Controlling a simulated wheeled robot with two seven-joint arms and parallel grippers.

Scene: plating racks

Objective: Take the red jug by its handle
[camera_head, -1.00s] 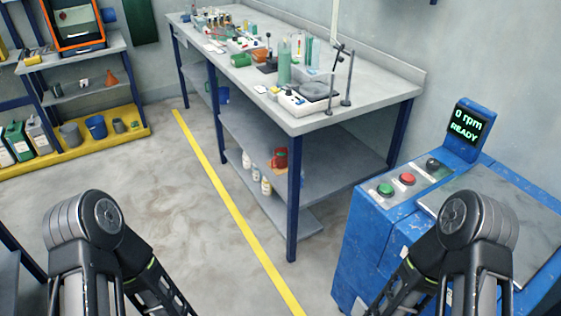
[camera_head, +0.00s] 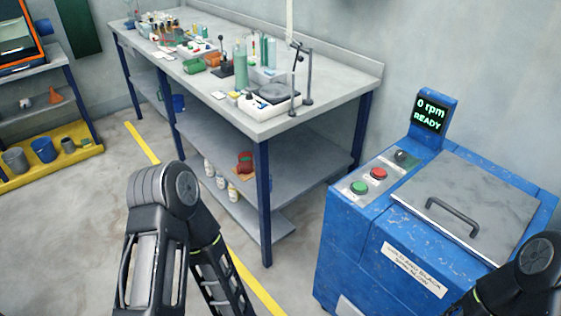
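A small red object (camera_head: 245,158), which looks like the red jug, stands on the middle shelf under the grey bench, behind the front leg. It is too small to make out its handle clearly. Something orange-brown lies right below it. My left arm (camera_head: 165,235) comes up at the bottom centre-left and my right arm (camera_head: 525,280) at the bottom right corner. Neither arm's fingertips show, and both arms are well apart from the red object.
The bench (camera_head: 255,118) carries bottles and lab gear. White bottles (camera_head: 220,180) stand below the red object. A blue machine (camera_head: 370,245) with a lidded top stands at the right. A yellow floor line (camera_head: 140,143) runs along the bench. Grey floor at the left is clear.

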